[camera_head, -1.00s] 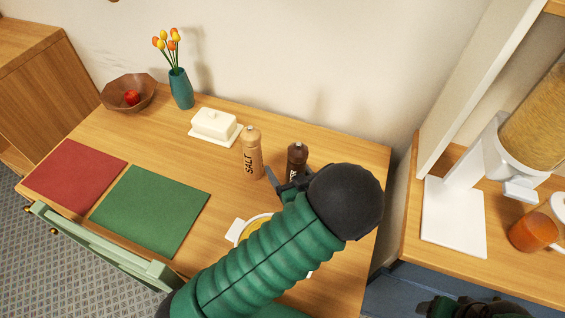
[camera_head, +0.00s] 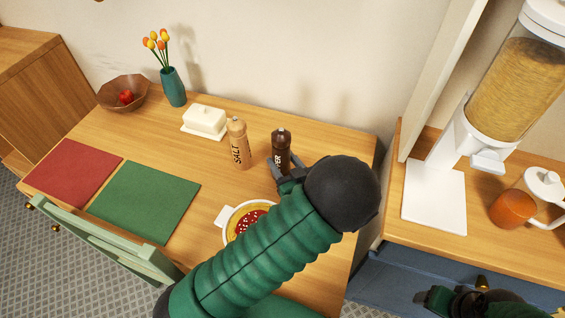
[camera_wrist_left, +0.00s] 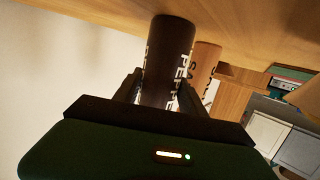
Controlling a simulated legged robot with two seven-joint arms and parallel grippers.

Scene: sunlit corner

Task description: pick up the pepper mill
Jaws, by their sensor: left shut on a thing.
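The pepper mill (camera_head: 281,145) is dark brown with white lettering and stands upright in the head view. My left gripper (camera_head: 282,170) is shut on its body. In the left wrist view, the two fingers of the gripper (camera_wrist_left: 160,95) lie on either side of the pepper mill (camera_wrist_left: 168,60), which appears inverted there. The mill looks slightly raised, but I cannot tell clearly whether its base is off the table. My arm hides the table close in front of it. My right gripper (camera_head: 440,299) is at the bottom right, and its fingers are unclear.
A salt mill (camera_head: 238,143) stands just left of the pepper mill. A butter dish (camera_head: 205,122), a vase (camera_head: 173,87) and a bowl (camera_head: 122,93) stand farther left. A food dish (camera_head: 245,220) is partly under my arm. A cereal dispenser (camera_head: 437,195) stands on the right counter.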

